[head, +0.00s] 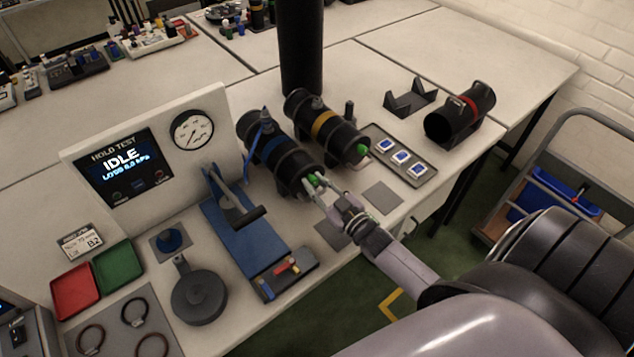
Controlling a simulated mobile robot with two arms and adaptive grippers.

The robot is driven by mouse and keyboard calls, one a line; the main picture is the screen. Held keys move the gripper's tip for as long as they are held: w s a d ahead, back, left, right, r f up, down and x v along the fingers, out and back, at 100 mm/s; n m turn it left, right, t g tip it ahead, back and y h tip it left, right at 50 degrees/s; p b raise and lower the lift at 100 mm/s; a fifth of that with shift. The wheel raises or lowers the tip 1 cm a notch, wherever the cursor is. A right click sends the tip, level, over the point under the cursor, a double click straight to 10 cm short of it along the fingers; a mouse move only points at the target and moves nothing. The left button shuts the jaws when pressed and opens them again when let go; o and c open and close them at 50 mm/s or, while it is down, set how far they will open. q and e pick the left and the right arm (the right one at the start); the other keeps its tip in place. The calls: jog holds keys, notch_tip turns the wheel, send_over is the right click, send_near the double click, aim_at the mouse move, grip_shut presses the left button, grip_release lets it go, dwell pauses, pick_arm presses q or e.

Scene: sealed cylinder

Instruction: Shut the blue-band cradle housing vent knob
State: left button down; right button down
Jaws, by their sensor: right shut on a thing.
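The blue-band housing (270,146) is a black cylinder lying in a cradle near the middle of the table, with its end towards me. A green vent knob (313,180) sticks out of that near end. My right gripper (317,185) reaches in from the lower right and is shut on this knob. The fingers partly hide the knob, and I cannot tell its turn angle. My left gripper is not in view.
A yellow-band cylinder (324,122) with its own green knob (362,150) lies close to the right. A red-band cylinder (460,113) lies further right. A hold-test panel (150,165) reading IDLE stands left. A black column (302,50) rises behind.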

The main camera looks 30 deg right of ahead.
jog(key=m, duration=0.5)
jog(key=shift+f, duration=0.1)
jog(key=shift+m, duration=0.3)
dwell(0.4)
jog(key=c, duration=1.4)
grip_release()
jog(key=s, duration=1.2)
jog(key=shift+d, duration=0.4)
